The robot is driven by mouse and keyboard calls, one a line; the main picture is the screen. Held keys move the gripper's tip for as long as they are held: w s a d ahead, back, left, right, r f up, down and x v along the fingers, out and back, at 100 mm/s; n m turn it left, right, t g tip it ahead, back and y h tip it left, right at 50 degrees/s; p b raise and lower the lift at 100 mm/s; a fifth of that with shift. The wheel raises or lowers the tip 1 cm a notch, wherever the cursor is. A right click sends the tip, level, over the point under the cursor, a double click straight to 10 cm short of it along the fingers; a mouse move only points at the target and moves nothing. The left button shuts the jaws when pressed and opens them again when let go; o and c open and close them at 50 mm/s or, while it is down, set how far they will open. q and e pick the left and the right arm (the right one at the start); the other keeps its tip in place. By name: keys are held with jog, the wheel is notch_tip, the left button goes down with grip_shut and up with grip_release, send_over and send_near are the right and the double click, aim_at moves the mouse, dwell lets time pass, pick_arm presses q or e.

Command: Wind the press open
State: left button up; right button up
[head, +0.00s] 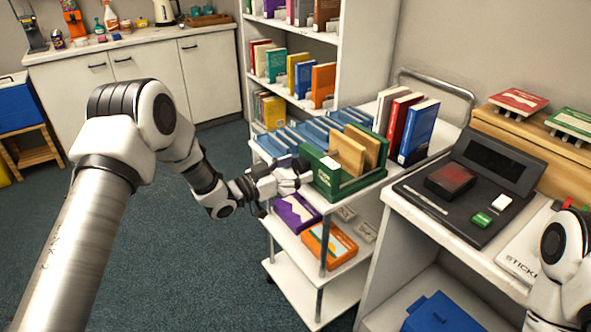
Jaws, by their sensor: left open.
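What looks like the press is a green frame (326,183) holding upright tan wooden boards (347,155), on the top shelf of a white cart. A small white patch shows on its near left end; I cannot make out a crank or screw. My left gripper (298,177) is open, its fingers pointing right at the frame's left end. I cannot tell whether they touch it. Part of my right arm shows at the lower right edge; its gripper is out of view.
A purple book (297,213) and an orange book (329,245) lie on the shelf below. A desk with a dark device (470,185) stands at right.

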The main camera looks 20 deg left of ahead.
pick_arm(q)
jog(key=c, duration=1.1)
jog(key=shift+c, duration=0.3)
